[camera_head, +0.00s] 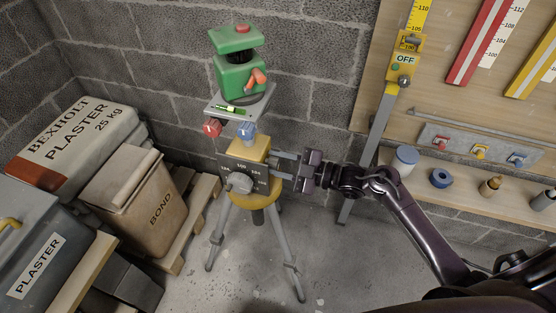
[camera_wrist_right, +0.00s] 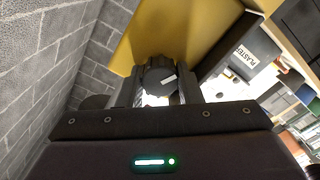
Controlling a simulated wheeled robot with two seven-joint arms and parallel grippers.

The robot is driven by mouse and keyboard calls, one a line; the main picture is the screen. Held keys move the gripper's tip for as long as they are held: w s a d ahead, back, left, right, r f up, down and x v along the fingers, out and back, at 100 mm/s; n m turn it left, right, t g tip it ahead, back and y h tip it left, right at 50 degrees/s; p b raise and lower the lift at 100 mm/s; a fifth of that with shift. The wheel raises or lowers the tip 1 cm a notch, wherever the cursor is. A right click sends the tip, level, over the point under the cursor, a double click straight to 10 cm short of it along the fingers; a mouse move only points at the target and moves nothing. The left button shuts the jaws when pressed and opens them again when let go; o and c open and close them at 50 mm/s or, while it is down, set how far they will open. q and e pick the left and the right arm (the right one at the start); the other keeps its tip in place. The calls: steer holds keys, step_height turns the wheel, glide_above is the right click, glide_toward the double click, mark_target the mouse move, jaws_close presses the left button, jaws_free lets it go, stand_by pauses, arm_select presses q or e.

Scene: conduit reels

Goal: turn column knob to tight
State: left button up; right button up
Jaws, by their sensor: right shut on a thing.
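A tripod with a yellow head (camera_head: 250,150) stands on the floor in the middle of the head view. A round grey knob (camera_head: 239,183) is on its front, over a dark plate with markings. My right gripper (camera_head: 277,165) reaches in from the right, its two fingers against the right side of the yellow head. In the right wrist view, a dark round knob (camera_wrist_right: 160,81) with a white mark sits between the fingers, in front of the yellow surface. The right gripper is shut on this side knob. The knob is hidden in the head view. My left gripper is out of view.
A green laser level (camera_head: 238,77) stands on the grey plate above the yellow head, with red and blue knobs below it.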

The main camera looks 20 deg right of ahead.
steer(key=shift+r+m, duration=0.15)
steer(key=shift+m, duration=0.25)
steer(key=m+p, duration=0.4)
steer(key=m, duration=0.2)
steer(key=m+p, duration=0.2)
steer(key=m, duration=0.2)
steer(key=m+p, duration=0.2)
steer(key=m, duration=0.2)
steer(key=shift+m, duration=0.3)
steer(key=m+p, duration=0.2)
steer(key=m, duration=0.4)
steer(key=shift+w, duration=0.1)
steer(key=m+p, duration=0.1)
steer(key=m, duration=0.3)
steer(key=shift+d, duration=0.1)
arm_select(q)
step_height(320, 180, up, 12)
steer(key=p, duration=0.1)
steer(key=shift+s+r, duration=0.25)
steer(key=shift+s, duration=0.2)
arm_select(e)
steer(key=shift+f+m, duration=0.2)
steer(key=shift+m, duration=1.5)
